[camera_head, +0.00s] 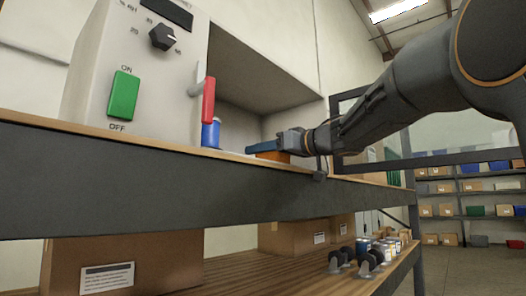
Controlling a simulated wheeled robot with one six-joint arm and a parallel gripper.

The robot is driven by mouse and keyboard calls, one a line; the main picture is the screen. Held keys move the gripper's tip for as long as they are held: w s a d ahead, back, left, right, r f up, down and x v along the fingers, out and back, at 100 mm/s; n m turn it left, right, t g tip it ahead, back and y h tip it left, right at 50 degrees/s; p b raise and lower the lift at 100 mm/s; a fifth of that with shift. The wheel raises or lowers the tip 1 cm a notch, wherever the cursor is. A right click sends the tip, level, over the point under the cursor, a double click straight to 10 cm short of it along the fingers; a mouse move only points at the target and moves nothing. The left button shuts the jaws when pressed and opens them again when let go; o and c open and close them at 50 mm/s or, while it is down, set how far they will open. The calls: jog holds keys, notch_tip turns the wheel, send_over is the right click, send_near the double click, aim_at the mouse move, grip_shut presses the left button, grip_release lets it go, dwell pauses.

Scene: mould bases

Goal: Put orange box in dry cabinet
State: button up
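The dry cabinet (90,95) stands on the upper shelf at left, with a dial, a green ON/OFF switch and a red handle on its front. Its compartment (265,85) is open to view. The orange box (272,157) shows as a small strip low by the compartment, directly below a blue piece (264,146) at the end of my gripper (272,149). My gripper reaches in from the right at the height of the box. The fingers are small and partly hidden, so I cannot tell whether they grip the box.
A blue can (211,134) stands beside the red handle. A dark frame (337,130) stands right of the compartment, behind my arm. The shelf edge (200,178) runs across in front. Cardboard boxes (120,262) and several small cans (385,245) sit on the lower shelf.

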jog(key=o, duration=0.3)
jog(key=shift+r, duration=0.1)
jog(key=b+v, duration=0.3)
jog(key=v, duration=0.7)
jog(key=shift+s+d+b, duration=0.2)
jog(key=shift+d+b, duration=0.15)
jog(key=shift+s+d+r, duration=0.1)
jog(key=shift+s+d, duration=0.3)
jog(key=shift+s, duration=0.05)
